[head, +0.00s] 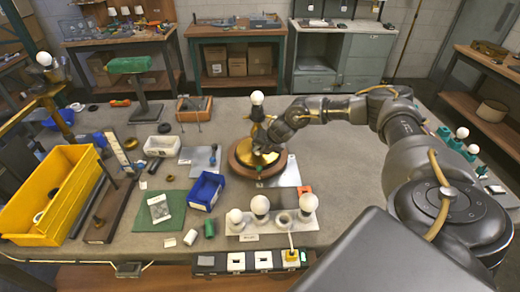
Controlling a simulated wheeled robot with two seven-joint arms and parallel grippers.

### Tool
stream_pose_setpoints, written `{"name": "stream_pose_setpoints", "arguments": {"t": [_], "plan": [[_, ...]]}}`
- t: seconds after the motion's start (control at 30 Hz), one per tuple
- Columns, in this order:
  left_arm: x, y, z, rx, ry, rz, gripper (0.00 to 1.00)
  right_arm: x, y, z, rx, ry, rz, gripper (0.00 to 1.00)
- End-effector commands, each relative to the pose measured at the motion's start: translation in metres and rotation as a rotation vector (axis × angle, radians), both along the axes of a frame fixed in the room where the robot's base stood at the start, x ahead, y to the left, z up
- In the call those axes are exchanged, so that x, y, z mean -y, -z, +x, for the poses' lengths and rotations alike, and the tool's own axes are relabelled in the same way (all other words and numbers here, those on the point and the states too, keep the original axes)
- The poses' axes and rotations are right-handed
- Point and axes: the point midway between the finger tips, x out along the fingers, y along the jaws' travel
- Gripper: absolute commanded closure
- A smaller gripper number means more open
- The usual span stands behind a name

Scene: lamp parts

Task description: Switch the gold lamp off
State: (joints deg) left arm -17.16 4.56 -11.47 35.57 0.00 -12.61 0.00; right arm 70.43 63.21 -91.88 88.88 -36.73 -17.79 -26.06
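A lamp with a gold dome (258,158) stands on a round wooden base (238,166) in the middle of the table. A white bulb (257,98) tops its dark stem; I cannot tell whether it is lit. A small green part (259,169) shows at the front of the dome. My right gripper (268,142) reaches in from the right, low beside the stem and over the dome. Its fingers are hard to make out against the lamp, so contact and opening are unclear. My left gripper is not in view.
A white tray with bulbs (242,225) and a blue bin (206,191) stand in front of the lamp. A yellow bin (40,215) is at the left. Another brass stand with a bulb (44,59) is at the far left. The table behind the lamp is mostly clear.

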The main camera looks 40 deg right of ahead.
Motion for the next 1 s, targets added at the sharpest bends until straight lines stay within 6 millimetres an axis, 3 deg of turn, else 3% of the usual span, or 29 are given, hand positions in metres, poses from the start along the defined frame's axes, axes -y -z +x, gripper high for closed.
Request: {"name": "stream_pose_setpoints", "arguments": {"t": [0.17, 0.4, 0.5, 0.87, 0.9, 1.0], "plan": [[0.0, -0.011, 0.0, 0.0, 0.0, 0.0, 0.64, -0.004, -0.003, 0.001, -0.004, 0.057, 0.001, 1.0], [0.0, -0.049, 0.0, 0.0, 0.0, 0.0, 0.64, -0.015, -0.006, 0.008, -0.006, 0.331, 0.002, 1.0], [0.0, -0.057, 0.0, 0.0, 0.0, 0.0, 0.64, -0.016, -0.004, 0.011, -0.004, 0.412, 0.001, 1.0], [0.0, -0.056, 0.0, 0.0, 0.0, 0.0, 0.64, -0.015, 0.0, 0.013, 0.001, 0.456, 0.0, 1.0], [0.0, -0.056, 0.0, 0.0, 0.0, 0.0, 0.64, -0.015, 0.0, 0.013, 0.001, 0.456, 0.0, 0.79], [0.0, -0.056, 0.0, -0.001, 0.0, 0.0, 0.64, -0.015, 0.0, 0.013, 0.0, 0.456, 0.001, 0.72]]}}
